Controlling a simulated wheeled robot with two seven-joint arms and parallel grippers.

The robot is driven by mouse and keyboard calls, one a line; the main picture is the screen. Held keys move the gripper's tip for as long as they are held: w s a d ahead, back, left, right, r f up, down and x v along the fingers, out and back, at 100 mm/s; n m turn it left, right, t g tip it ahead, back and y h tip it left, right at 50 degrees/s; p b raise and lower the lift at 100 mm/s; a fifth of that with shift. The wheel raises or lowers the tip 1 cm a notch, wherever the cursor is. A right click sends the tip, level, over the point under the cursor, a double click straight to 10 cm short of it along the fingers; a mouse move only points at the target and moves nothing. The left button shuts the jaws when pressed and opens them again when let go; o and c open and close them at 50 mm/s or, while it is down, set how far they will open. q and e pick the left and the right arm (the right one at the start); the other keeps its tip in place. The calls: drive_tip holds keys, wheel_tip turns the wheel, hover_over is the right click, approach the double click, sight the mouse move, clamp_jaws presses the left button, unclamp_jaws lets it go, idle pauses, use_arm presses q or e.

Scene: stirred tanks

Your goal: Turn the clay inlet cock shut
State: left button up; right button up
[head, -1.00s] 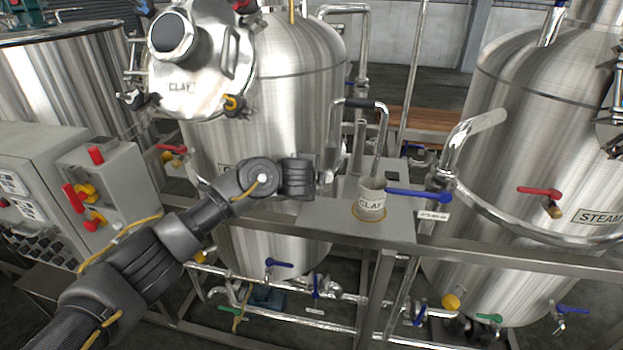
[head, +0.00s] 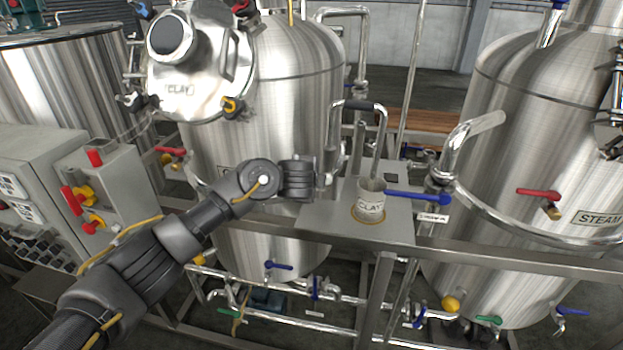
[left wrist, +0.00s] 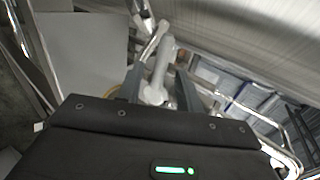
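A blue-handled cock (head: 418,196) stands at the right edge of the small steel shelf, its lever pointing left toward the cup. A small label beside it is too small to read, so I cannot confirm that this is the clay inlet cock. My left gripper (head: 327,181) is at the shelf's left side, left of the cup and apart from the blue lever. In the left wrist view the two fingers (left wrist: 158,88) are spread, with a pale grey rod-like part (left wrist: 156,75) showing between them; I cannot tell whether they touch it. My right gripper is out of view.
A cup marked CLAY (head: 370,205) stands on the shelf (head: 335,217). A chrome bent pipe with a black grip (head: 359,104) rises behind it. The tank with the CLAY hatch (head: 188,65) is behind my arm. A steam tank (head: 530,120) and rail (head: 500,256) are right.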

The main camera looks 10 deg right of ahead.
use_arm(q)
drive_tip(key=p+v, duration=0.1)
drive_tip(key=v, duration=0.9)
drive_tip(key=shift+s+r+p, duration=0.2)
drive_tip(key=shift+s+p, duration=0.1)
drive_tip(key=shift+p, duration=0.05)
drive_tip(key=shift+a, duration=0.15)
